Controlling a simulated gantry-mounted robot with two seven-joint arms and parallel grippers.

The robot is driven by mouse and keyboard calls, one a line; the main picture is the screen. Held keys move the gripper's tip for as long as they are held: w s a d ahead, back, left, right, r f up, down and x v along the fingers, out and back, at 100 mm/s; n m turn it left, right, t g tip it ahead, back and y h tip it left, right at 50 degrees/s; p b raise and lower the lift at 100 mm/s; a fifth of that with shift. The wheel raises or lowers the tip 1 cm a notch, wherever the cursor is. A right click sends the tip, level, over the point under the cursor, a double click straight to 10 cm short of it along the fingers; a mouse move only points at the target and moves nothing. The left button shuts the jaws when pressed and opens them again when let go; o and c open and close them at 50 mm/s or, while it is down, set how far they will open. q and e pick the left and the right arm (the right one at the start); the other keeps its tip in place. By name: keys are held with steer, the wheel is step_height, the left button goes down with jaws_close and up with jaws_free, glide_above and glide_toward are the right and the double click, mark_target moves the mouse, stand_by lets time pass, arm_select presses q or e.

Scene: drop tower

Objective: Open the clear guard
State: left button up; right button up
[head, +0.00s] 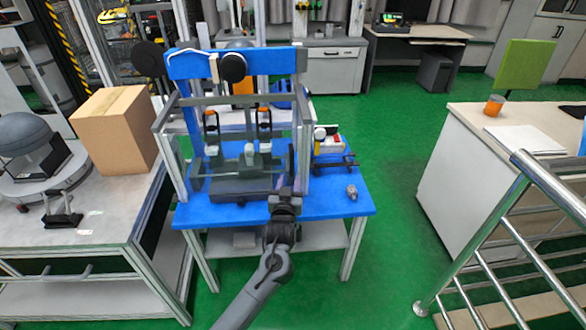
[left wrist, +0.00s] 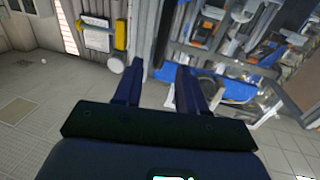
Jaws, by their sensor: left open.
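The blue drop tower (head: 190,66) stands on a blue-topped bench in the head view. The clear guard (head: 228,184), a see-through panel in a grey frame, covers the tower's front, and the clamps inside show through it. My left gripper (head: 286,194) is at the guard's lower right corner, above the bench's front edge. In the left wrist view its two dark fingers (left wrist: 158,80) are apart, with a grey upright (left wrist: 152,35) beyond the gap. Whether the fingers touch the guard cannot be told. My right gripper is not in view.
A cardboard box (head: 115,128) stands on the left bench (head: 110,225). A small metal part (head: 352,191) lies on the blue bench top (head: 335,203) at right. A white counter (head: 470,170) and a metal railing (head: 500,205) stand farther right. Green floor (head: 375,235) lies clear between.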

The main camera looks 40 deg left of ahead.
mark_target(292, 164)
arm_select(q)
steer(key=b+x, duration=0.3)
steer(key=x, duration=0.5)
steer(key=shift+w+a+f, duration=0.1)
steer(key=shift+w+a, duration=0.1)
steer(key=shift+w, duration=0.05)
steer(key=shift+w+a+b, duration=0.3)
steer(key=shift+w+b, duration=0.05)
steer(key=shift+w, duration=0.15)
jaws_close()
